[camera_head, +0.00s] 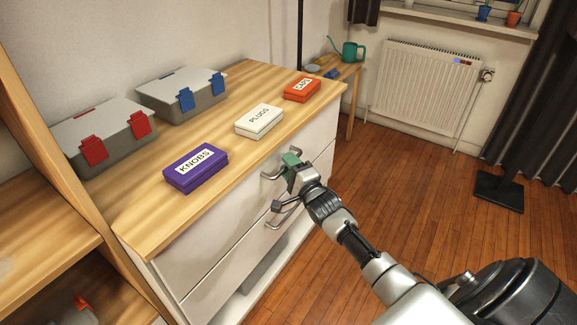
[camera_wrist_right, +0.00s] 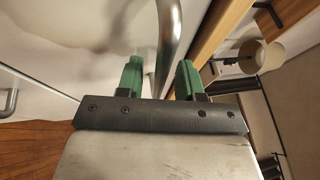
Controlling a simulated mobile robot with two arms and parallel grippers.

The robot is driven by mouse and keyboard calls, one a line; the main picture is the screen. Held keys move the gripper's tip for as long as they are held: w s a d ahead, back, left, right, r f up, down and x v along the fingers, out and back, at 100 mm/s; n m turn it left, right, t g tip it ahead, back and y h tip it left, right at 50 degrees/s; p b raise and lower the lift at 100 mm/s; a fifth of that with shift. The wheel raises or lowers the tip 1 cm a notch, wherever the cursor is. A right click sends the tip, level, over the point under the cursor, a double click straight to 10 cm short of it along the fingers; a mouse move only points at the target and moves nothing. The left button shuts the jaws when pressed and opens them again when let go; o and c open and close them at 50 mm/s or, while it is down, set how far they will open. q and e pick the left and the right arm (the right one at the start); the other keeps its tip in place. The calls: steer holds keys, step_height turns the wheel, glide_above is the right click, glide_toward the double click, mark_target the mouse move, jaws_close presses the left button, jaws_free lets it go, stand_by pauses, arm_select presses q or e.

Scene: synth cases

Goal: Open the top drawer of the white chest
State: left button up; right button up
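The white chest (camera_head: 215,262) has a wooden top and stands at the left in the head view. Its top drawer (camera_head: 215,240) looks shut, with its front flush. The top drawer's metal handle (camera_head: 271,176) shows beside my right gripper (camera_head: 291,160); the handle also shows in the right wrist view (camera_wrist_right: 169,40). There, the right gripper's green fingers (camera_wrist_right: 160,80) stand apart on either side of the bar, with small gaps visible. The lower drawer's handle (camera_head: 275,222) is just below, partly behind the gripper's wrist. My left gripper is out of view.
On the chest top (camera_head: 140,222) are a purple KNOBS box (camera_head: 196,173), a white PLUGS box (camera_head: 259,124), an orange box (camera_head: 302,92) and two grey cases (camera_head: 106,140).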

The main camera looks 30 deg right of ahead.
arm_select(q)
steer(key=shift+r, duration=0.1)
arm_select(e)
steer(key=shift+w, duration=0.2)
steer(key=shift+c, duration=0.2)
jaws_close()
steer(key=shift+s, duration=0.1)
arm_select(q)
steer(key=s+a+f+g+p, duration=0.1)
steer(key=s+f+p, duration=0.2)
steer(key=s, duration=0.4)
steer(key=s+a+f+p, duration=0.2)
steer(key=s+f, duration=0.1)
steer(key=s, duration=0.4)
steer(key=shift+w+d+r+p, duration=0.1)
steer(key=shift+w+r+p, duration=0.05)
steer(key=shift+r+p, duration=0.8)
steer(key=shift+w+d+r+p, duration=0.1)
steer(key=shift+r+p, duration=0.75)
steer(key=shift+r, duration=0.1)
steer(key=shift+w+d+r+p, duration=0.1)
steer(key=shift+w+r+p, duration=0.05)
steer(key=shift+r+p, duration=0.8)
arm_select(e)
steer(key=s+d, duration=0.5)
steer(key=s, duration=0.8)
steer(key=s+d, duration=0.6)
steer(key=s, duration=0.7)
steer(key=shift+s, duration=0.4)
steer(key=shift+d, duration=0.1)
